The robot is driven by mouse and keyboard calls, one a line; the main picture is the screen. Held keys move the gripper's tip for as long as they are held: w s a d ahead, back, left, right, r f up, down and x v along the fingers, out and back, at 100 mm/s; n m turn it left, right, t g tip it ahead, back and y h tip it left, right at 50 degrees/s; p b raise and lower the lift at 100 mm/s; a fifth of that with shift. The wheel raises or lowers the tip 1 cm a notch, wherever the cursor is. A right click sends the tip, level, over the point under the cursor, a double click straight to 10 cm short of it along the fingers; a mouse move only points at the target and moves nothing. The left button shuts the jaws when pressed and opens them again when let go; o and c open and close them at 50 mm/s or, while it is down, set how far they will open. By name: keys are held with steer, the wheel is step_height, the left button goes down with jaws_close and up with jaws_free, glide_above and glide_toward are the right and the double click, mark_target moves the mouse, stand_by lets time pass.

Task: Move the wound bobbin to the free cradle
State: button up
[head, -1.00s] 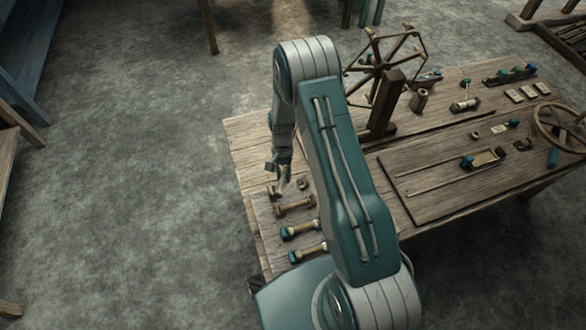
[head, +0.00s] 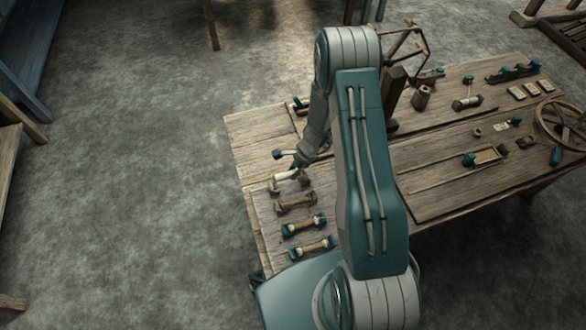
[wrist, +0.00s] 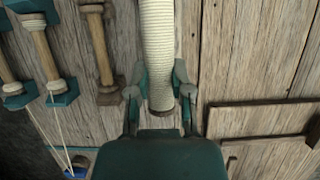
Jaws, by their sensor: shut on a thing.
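The wound bobbin (wrist: 158,45), wrapped in cream thread, fills the upper middle of the wrist view. My gripper (wrist: 160,92) is shut on it near its lower brown end, one finger on each side. In the head view my gripper (head: 297,163) is at the left part of the bench, with the pale bobbin (head: 287,175) lying sideways between two small wooden blocks, the cradle (head: 274,187). I cannot tell whether the bobbin rests in them or hangs just above. The blocks are hidden in the wrist view.
A bare brown wooden piece (head: 295,203) lies nearer, then two teal-ended ones (head: 303,226) (head: 312,248). In the wrist view they stand left of the bobbin, with a loose thread (wrist: 60,135). A framed wooden board (wrist: 262,116) is at right. A spoked reel (head: 408,35) stands behind my arm.

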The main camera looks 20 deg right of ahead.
steer(key=shift+f, duration=2.6)
steer(key=o, duration=0.9)
steer(key=v, duration=1.2)
steer(key=shift+w, duration=0.1)
